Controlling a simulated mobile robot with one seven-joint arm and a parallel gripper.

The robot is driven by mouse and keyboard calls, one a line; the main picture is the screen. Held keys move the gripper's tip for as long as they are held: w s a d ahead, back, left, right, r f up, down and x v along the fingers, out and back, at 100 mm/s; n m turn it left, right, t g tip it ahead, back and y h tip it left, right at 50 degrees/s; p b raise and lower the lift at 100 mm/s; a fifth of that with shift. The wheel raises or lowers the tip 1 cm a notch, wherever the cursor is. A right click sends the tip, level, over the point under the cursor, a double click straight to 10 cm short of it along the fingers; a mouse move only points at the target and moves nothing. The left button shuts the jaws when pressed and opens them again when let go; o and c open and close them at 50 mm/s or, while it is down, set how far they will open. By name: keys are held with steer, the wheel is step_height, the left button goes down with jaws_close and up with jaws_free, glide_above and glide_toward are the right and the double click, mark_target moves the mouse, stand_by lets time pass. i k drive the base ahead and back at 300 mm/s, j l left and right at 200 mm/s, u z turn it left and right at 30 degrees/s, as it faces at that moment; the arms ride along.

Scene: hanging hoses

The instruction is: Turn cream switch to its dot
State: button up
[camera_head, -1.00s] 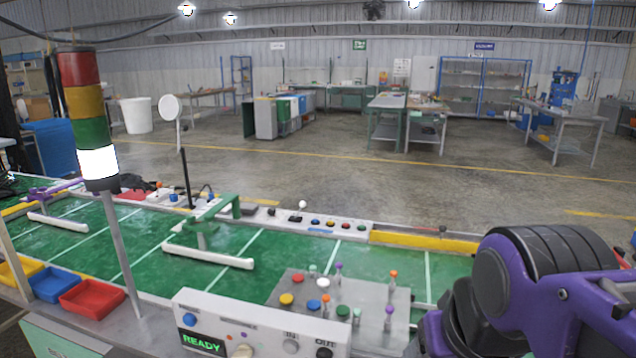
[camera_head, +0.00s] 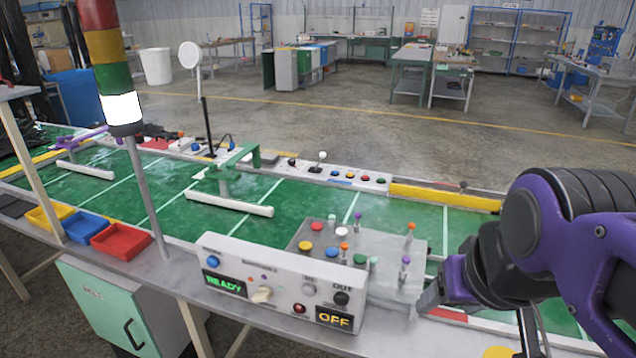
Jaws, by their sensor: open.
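The cream switch (camera_head: 262,294) is a small knob on the front of the white control panel (camera_head: 285,268), between the green READY display (camera_head: 225,284) and a red button (camera_head: 299,308). Small coloured dots show just above it, too small to tell clearly; which way the switch points is also hard to tell. My gripper (camera_head: 428,300) is at the right end of the panel, apart from the switch and well to its right. It is open, with nothing seen between its fingers. Its fingers are partly hidden by my wrist.
An OFF display (camera_head: 334,318) and a black OUT knob (camera_head: 341,298) are on the panel's right part. Behind stands a grey plate (camera_head: 385,252) with coloured buttons and upright pegs. A signal-light pole (camera_head: 150,190) rises left of the panel. Red, blue and yellow trays sit farther left.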

mark_target(264, 293)
steer(key=u, duration=1.05)
steer(key=i+j+z, duration=0.1)
steer(key=i, duration=0.2)
